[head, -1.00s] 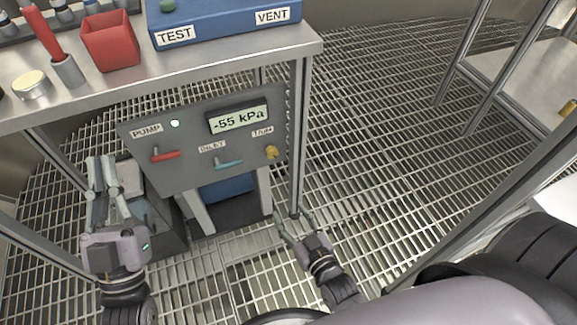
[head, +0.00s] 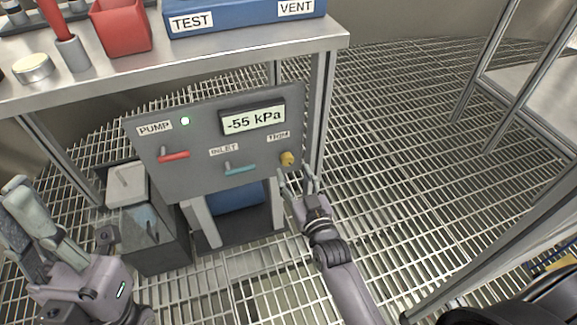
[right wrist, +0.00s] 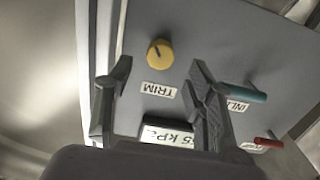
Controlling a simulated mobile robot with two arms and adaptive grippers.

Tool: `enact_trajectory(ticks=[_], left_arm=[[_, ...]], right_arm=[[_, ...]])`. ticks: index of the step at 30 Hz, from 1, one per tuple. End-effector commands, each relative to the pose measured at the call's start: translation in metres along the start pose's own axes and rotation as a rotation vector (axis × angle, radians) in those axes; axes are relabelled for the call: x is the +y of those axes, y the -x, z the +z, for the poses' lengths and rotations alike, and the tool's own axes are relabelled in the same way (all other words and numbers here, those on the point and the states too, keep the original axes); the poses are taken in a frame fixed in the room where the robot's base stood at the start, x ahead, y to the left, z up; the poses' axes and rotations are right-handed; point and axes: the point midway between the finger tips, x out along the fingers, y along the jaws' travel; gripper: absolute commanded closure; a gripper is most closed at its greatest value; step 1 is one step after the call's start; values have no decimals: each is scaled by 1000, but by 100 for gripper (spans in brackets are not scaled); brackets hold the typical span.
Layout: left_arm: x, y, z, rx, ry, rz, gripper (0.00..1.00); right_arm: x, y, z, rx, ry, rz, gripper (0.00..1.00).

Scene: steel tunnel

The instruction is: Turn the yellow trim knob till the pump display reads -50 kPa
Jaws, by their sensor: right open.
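The yellow trim knob (head: 287,158) is on the right of the grey pump panel (head: 185,185), below the TRIM label. The pump display (head: 253,119) reads -55 kPa. My right gripper (head: 298,180) is open and empty, just below and in front of the knob. In the right wrist view the knob (right wrist: 160,53) shows upside down, beyond and between the spread fingertips (right wrist: 156,84), apart from them, with a dark pointer mark. My left gripper (head: 38,222) is at the lower left, away from the panel; its jaw opening is unclear.
A red lever (head: 173,154) and a teal INLET lever (head: 240,168) stick out left of the knob. Above is a steel bench (head: 215,50) with a blue TEST/VENT box (head: 243,12). A bench leg stands just right of the panel.

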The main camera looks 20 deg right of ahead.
Motion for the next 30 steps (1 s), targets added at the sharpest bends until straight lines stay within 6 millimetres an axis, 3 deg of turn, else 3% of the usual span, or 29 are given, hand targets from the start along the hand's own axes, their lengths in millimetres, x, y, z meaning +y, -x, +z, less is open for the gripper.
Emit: enact_trajectory(ticks=[4,9,21,30], left_arm=[[0,13,3,-1,0,0,100],[0,7,5,22,-3,11,100],[0,5,5,26,-3,14,100],[0,5,5,26,-4,14,100]], right_arm=[[0,-29,2,3,-1,0,50],[0,-48,2,1,-1,1,50],[0,-54,0,-1,0,0,50],[0,-54,0,-1,0,0,70]])
